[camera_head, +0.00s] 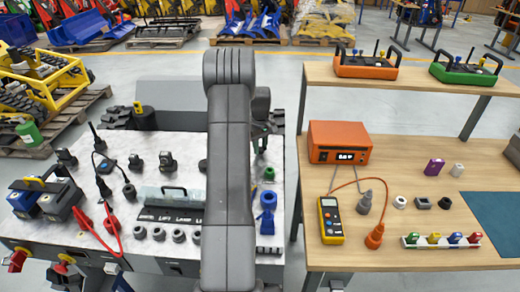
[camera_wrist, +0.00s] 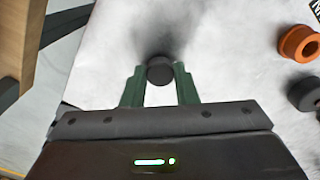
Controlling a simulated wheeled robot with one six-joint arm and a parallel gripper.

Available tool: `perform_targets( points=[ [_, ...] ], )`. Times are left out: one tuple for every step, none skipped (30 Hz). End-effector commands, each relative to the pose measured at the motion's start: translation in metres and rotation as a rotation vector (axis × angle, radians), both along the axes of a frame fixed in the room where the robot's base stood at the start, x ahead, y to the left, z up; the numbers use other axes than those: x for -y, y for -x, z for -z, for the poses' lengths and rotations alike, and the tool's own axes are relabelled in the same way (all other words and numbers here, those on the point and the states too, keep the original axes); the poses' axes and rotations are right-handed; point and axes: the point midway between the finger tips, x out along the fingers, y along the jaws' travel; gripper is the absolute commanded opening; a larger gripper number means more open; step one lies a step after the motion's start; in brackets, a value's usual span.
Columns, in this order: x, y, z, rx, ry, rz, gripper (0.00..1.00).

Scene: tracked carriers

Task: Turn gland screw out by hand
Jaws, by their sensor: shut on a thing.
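In the wrist view my gripper (camera_wrist: 159,69) has its two green fingers on either side of a dark round piece, which I take to be the gland screw (camera_wrist: 160,73). The fingers are shut on its sides. Its round end faces the camera, and what lies beneath it is hidden. A dark blurred shadow spreads over the pale surface beyond it. In the head view my green fingers (camera_head: 261,138) show only partly, just right of my arm, at the right part of the pale bench top. The screw cannot be made out there.
In the wrist view an orange ring (camera_wrist: 299,43) and a dark ring (camera_wrist: 306,94) lie to the right. In the head view a blue fitting (camera_head: 268,208) and a green ring (camera_head: 268,174) are near my arm. A wooden table (camera_head: 440,258) with a meter (camera_head: 331,220) stands to the right.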

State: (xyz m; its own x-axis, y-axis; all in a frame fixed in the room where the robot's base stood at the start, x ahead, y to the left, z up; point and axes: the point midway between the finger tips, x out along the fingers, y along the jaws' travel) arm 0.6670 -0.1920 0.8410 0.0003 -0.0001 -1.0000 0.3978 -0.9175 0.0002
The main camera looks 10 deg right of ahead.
Motion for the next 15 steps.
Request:
perform_targets(
  points=[
    [-0.0001,0.0002,0.0004,-0.001,0.000,-0.050,0.10],
    [-0.0001,0.0002,0.0004,-0.001,0.000,-0.083,0.10],
    [-0.0001,0.0003,0.0005,-0.001,0.000,-0.127,0.10],
    [-0.0001,0.0003,0.0005,-0.001,0.000,-0.160,0.10],
    [-0.0001,0.0003,0.0005,-0.001,0.000,-0.193,0.10],
    [-0.0001,0.0003,0.0005,-0.001,0.000,-0.238,0.10],
    [-0.0001,0.0003,0.0005,-0.001,0.000,-0.270,0.10],
    [-0.0001,0.0003,0.0005,-0.001,0.000,-0.301,0.10],
    [-0.0001,0.0003,0.0005,-0.001,0.000,-0.339,0.10],
    [-0.0001,0.0003,0.0005,-0.001,0.000,-0.363,0.10],
    [-0.0002,0.0003,0.0005,-0.001,0.000,-0.385,0.10],
    [-0.0002,0.0003,0.0005,-0.001,0.000,-0.407,0.10],
    [-0.0002,0.0003,0.0006,-0.001,0.000,-0.419,0.10],
    [-0.0002,0.0003,0.0005,-0.001,0.000,-0.427,0.10],
    [-0.0002,0.0004,0.0006,-0.001,0.000,-0.434,0.10]
  ],
)
